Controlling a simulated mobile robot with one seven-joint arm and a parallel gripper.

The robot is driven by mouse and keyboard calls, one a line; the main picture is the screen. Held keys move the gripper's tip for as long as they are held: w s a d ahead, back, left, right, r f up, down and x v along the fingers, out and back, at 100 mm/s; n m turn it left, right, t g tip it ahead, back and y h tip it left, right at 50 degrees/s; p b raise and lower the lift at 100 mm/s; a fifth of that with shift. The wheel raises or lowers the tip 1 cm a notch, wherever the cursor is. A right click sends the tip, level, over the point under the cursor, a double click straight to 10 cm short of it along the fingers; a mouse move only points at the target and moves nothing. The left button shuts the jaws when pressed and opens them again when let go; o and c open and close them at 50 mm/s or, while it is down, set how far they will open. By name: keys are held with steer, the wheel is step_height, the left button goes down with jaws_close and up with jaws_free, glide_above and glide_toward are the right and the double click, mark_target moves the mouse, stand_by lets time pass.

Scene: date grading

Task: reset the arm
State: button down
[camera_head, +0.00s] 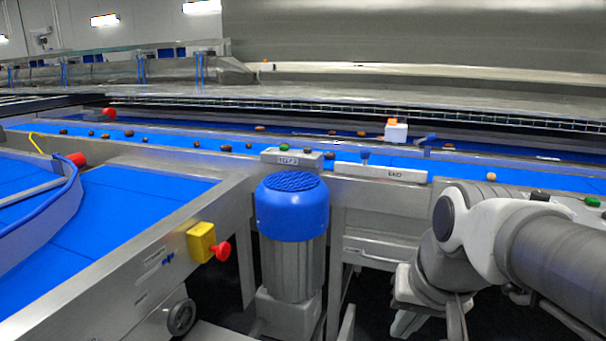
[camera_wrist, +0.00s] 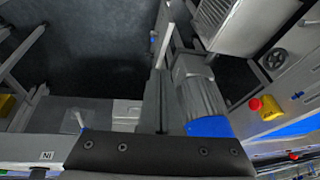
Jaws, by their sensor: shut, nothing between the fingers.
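My arm reaches in from the right edge in the head view and bends downward in front of the conveyor. The dark body of my gripper (camera_wrist: 158,155) crosses the bottom of the wrist view. My gripper is shut and holds nothing. The wrist view looks down past the conveyor frame to the dark floor (camera_wrist: 85,60).
A blue-topped motor (camera_head: 292,205) stands left of my arm and also shows in the wrist view (camera_wrist: 208,127). A red stop button (camera_head: 223,251) sits on the left conveyor frame. Several dates lie on the blue belt (camera_head: 170,140) behind. A white block (camera_head: 396,133) stands there.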

steer(key=s+n+t, duration=0.2)
steer(key=s, duration=0.4)
step_height(320, 180, up, 28)
steer(key=p, duration=2.8)
steer(key=shift+g+h+p, duration=0.3)
steer(key=shift+s+a+f+n, duration=0.1)
steer(key=shift+n, duration=0.2)
